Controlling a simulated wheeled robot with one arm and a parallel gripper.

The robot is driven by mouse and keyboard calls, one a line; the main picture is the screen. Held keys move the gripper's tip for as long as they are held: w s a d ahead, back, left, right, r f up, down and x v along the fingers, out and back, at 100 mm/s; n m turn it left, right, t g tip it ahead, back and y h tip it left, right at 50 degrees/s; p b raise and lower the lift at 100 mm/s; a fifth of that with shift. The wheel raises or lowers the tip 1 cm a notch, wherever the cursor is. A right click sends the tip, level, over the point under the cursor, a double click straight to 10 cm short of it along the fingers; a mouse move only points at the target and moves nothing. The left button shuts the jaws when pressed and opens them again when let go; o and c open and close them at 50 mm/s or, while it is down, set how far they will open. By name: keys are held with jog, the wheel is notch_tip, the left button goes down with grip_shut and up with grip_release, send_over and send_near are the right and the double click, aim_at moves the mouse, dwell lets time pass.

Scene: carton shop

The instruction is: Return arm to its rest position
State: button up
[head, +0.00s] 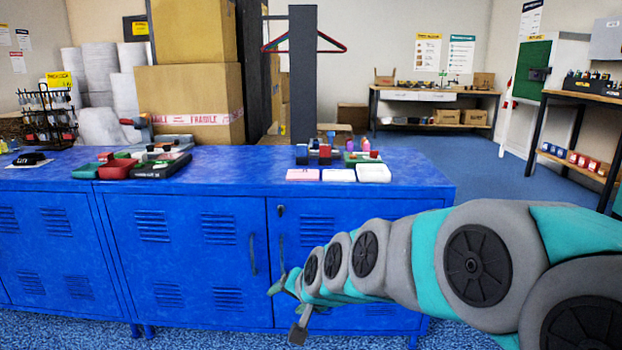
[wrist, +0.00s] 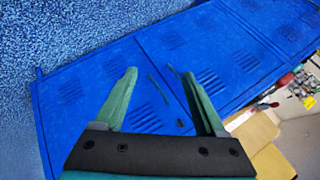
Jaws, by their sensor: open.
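My arm reaches in from the right in the head view. It is low, in front of the blue locker cabinet (head: 180,240). My gripper (head: 285,310) is at its far end, near the cabinet's right door and below the top. In the wrist view my gripper (wrist: 160,98) shows two teal fingers spread wide apart. Nothing is between them except the view of the blue cabinet doors (wrist: 85,105) behind. The wrist view is tilted.
The blue cabinet top holds red and dark trays (head: 160,165) at left and small boxes (head: 340,174) at right. Large cartons (head: 195,105) and a grey post (head: 303,75) stand behind. A workbench (head: 440,93) is at the back. Blue floor (head: 490,165) is clear at right.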

jog(key=s+d+f+n+g+h, duration=0.1)
jog(key=s+d+g, duration=0.2)
jog(key=s+d, duration=0.3)
jog(key=s+d+f+n+g+h+p, duration=0.1)
jog(key=s+d, duration=0.6)
jog(key=s, duration=0.8)
jog(key=s+d+f+n+g+h+p, duration=0.1)
jog(key=s+d+g+h, duration=0.2)
jog(key=s, duration=0.8)
jog(key=d+g, duration=0.2)
jog(key=d, duration=0.1)
jog(key=shift+s+d+n, duration=0.25)
jog(key=shift+s+n, duration=0.1)
jog(key=shift+n, duration=0.05)
jog(key=shift+f, duration=0.1)
